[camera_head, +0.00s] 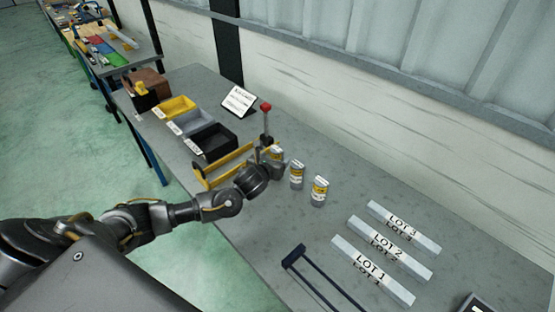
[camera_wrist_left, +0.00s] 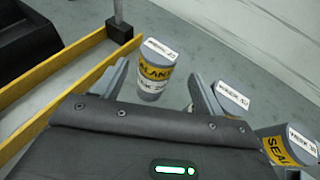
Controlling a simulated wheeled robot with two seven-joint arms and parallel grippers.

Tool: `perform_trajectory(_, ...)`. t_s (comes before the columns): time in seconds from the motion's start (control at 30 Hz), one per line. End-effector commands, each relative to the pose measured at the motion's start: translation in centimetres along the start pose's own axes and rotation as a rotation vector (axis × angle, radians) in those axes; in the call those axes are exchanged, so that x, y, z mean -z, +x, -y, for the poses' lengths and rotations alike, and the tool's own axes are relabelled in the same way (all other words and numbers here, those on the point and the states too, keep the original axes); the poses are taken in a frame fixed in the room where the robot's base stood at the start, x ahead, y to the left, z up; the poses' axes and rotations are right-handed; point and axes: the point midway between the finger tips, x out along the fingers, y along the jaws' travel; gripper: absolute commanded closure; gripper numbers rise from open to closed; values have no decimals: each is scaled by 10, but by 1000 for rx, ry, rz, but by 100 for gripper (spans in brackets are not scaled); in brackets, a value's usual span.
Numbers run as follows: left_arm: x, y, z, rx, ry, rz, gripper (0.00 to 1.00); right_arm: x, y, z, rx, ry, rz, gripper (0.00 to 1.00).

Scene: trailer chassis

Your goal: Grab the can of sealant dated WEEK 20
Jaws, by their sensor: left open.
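Three grey sealant cans with yellow bands stand in a row on the grey bench. The leftmost can (camera_head: 277,152) is partly hidden by my left gripper (camera_head: 268,163) in the head view. In the left wrist view this can (camera_wrist_left: 156,75) stands between the spread fingers of my left gripper (camera_wrist_left: 160,90), which is open. Its label seems to begin with WEEK 2, but the last digit is hard to read. The middle can (camera_head: 297,174) and the right can (camera_head: 319,190) stand to the right, outside the fingers. Their week labels are blurred. My right gripper is out of view.
A yellow frame (camera_head: 222,166) and a red-topped post (camera_head: 266,116) stand close by my left gripper. Yellow, grey and black bins (camera_head: 212,139) sit farther left. White LOT bars (camera_head: 372,270) and a dark blue frame (camera_head: 318,279) lie at the right.

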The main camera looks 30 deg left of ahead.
Motion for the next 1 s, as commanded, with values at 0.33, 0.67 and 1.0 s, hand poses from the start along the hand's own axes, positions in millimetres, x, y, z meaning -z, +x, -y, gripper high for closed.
perform_trajectory(0.33, 1, 34, -4, 0, 0, -1, 30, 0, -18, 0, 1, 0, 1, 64)
perform_trajectory(0.67, 3, 52, -3, 2, 1, -1, 30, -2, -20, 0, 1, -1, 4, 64)
perform_trajectory(1.0, 3, 52, -4, 2, 1, 0, 58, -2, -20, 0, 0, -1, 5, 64)
